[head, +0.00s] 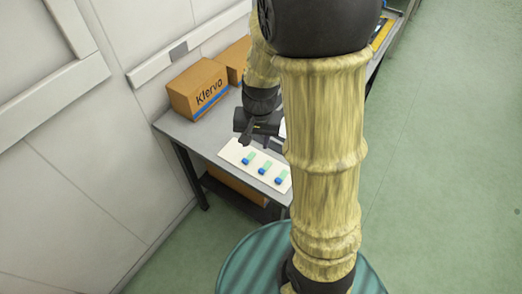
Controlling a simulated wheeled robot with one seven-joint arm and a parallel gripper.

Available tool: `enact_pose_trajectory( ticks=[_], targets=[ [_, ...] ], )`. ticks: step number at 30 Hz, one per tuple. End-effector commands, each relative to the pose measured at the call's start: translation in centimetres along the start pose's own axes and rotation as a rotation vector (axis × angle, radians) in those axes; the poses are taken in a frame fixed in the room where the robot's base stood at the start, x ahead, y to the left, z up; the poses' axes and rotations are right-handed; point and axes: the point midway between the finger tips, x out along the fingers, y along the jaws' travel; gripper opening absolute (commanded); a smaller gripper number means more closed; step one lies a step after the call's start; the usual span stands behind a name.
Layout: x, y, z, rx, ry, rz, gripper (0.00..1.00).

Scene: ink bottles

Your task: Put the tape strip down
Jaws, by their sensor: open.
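A white board (233,152) lies on the grey table near its front edge. Three small blue pieces, a left one (246,161), a middle one (262,171) and a right one (278,181), sit in a row on it. A pale green strip (266,163) lies beside the middle piece, and similar green shows by the other two. I cannot tell which green piece is the tape strip. My gripper (256,142) is open just above the board's back edge, behind the left blue piece. Nothing shows between its fingers, though they are small and dark here.
A cardboard box (198,90) marked "Klervo" stands at the back left of the table (180,128), with another box (236,60) behind it. A white wall runs along the back. My arm hides the table's right part. Green floor (440,150) is open on the right.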

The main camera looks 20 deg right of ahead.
Motion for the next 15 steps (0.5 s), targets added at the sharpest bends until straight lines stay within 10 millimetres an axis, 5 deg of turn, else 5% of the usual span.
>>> enact_pose_trajectory(
  ticks=[7,15],
  targets=[
    [-2.8,1.8,5.3,-0.368,0.133,0.004,0.41],
    [-3.1,2.1,6.2,-0.449,0.161,0.013,0.41]
  ],
)
